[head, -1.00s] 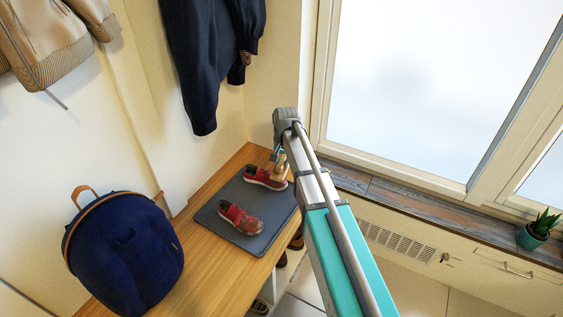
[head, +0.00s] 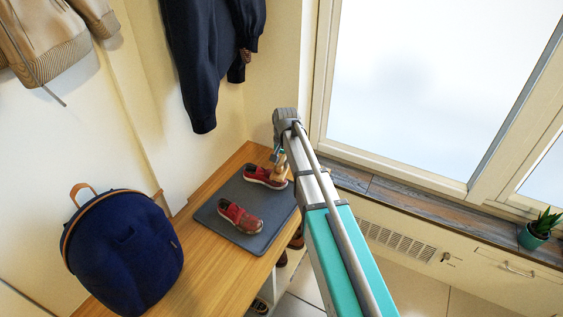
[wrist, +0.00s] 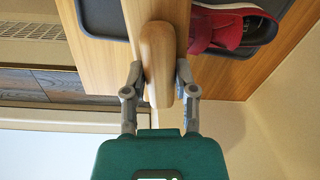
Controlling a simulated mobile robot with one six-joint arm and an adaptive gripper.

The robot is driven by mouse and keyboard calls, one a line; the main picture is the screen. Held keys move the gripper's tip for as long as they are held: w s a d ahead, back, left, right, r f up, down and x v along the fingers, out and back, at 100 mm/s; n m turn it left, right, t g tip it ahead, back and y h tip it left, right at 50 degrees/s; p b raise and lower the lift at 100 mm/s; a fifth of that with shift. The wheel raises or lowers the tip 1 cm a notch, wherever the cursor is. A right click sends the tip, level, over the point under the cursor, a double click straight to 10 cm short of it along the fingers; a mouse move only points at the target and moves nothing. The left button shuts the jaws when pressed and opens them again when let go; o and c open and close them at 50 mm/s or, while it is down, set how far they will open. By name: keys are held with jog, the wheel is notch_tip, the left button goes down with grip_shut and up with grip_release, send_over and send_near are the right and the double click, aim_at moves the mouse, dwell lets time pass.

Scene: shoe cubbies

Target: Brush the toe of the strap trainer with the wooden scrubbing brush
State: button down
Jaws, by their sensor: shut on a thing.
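Two red strap trainers rest on a dark grey mat (head: 218,213) on the wooden bench; I cannot tell which one the task means. The nearer trainer (head: 240,217) lies on the middle of the mat. The farther trainer (head: 265,177) lies at the mat's far end, close to my gripper; a red trainer (wrist: 236,27) also shows at the top right of the wrist view. My gripper (wrist: 155,82) is shut on the wooden scrubbing brush (wrist: 157,58), whose pale wooden body stands between the fingers. The brush (head: 279,170) appears beside the farther trainer. Its bristles are hidden, and contact is unclear.
A navy backpack (head: 125,255) stands on the near left of the bench (head: 190,254). A dark jacket (head: 203,65) hangs above the bench. A window sill (head: 420,207) with a potted plant (head: 537,232) is at the right. More shoes sit below the bench.

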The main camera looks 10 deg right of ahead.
aim_at(280, 165)
jog(key=shift+f+b, duration=1)
jog(key=shift+f, duration=0.05)
dwell(0.4)
jog(key=shift+w, duration=0.15)
jog(key=shift+w+d+r, duration=0.1)
jog(key=shift+w+d, duration=0.15)
jog(key=shift+w, duration=0.25)
jog(key=shift+w+d+r, duration=0.1)
jog(key=shift+w+d, duration=0.1)
jog(key=shift+w, duration=0.25)
jog(key=shift+s, duration=0.1)
jog(key=shift+s+a+f, duration=0.1)
jog(key=shift+s+a, duration=0.2)
jog(key=shift+s, duration=0.2)
jog(key=shift+s+a+f, duration=0.1)
jog(key=shift+s+a, duration=0.15)
jog(key=shift+s, duration=0.25)
jog(key=shift+s, duration=0.1)
jog(key=shift+s+a+r, duration=0.1)
jog(key=shift+s+a, duration=0.15)
jog(key=shift+s, duration=0.25)
jog(key=shift+s+a+r, duration=0.1)
jog(key=shift+s+a, duration=0.1)
jog(key=shift+s, duration=0.3)
